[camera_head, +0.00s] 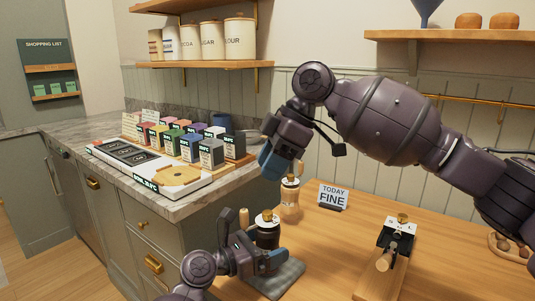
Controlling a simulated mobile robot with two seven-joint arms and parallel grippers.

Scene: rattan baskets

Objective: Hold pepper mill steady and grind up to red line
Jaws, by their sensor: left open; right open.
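A dark mill (267,236) with a pale top and brass knob stands upright on a grey mat (284,279) on the wooden table. A second mill (290,199), light wood with a brass knob, stands behind it. I cannot read which one holds pepper, and I see no red line. My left gripper (262,254) is open at the dark mill's side, its fingers partly hiding the body; I cannot tell whether they touch it. My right gripper (273,160) is open and empty, above and left of the light mill.
A sign (333,197) reading "TODAY FINE" stands behind the mat. A black and wooden device (397,237) with a brass knob is at the right. The counter (190,200) at left holds boxes and a tray (145,175). Table between mat and device is clear.

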